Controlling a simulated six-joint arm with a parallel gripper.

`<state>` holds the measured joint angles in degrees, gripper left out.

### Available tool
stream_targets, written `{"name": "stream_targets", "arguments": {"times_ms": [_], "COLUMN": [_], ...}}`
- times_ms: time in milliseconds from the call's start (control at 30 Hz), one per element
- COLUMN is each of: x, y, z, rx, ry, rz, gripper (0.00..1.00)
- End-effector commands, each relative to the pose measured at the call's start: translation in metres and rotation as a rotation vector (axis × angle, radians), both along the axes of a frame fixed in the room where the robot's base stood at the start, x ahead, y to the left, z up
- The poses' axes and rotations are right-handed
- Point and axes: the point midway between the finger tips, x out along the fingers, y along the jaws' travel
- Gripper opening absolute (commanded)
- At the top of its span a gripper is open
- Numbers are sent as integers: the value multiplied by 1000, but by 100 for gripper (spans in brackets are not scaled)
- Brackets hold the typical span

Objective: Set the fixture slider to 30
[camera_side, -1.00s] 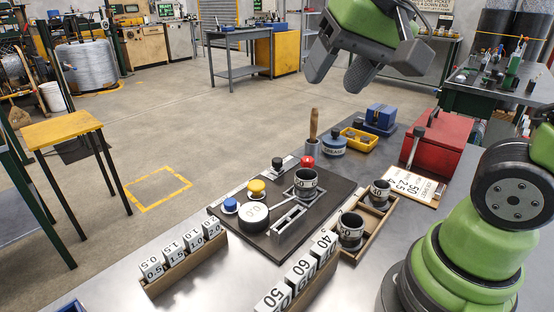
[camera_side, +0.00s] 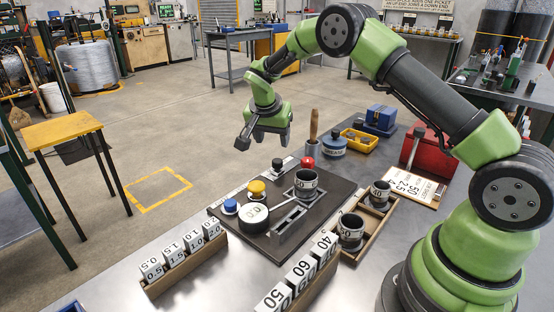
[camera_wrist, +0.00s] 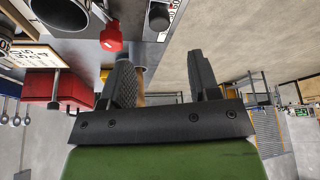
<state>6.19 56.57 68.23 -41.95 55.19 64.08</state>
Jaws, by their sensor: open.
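The fixture is a dark board (camera_side: 237,228) on the metal bench, with slots, buttons and a dial. A grey slot (camera_side: 289,219) runs along it near a dark cup with a white label band (camera_side: 306,183). A black knob (camera_side: 277,164) stands at the board's far edge and shows in the wrist view (camera_wrist: 158,16). I cannot tell which part is the slider, nor read a scale. My gripper (camera_side: 265,142) is open and empty, in the air beyond the board's far edge, touching nothing. Its two fingers (camera_wrist: 160,60) are spread in the wrist view.
Beside the slot are a blue button (camera_side: 230,205), a yellow button (camera_side: 256,187) and a round white-topped dial (camera_side: 254,213).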

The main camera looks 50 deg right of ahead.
Motion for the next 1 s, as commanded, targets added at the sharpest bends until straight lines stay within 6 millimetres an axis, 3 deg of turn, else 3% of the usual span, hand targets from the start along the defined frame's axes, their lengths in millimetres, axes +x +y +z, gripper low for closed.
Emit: {"name": "stream_targets", "arguments": {"times_ms": [300, 500, 900, 933, 1000], "x": [7, 12, 13, 13, 13], "y": [-20, -29, -32, -32, -32], "z": [-53, -77, -86, -86, -86], "rx": [2, 3, 3, 3, 3], "ry": [2, 0, 0, 0, 0], "rz": [1, 2, 4, 4, 4], "gripper": [56, 56, 56, 54, 38]}}
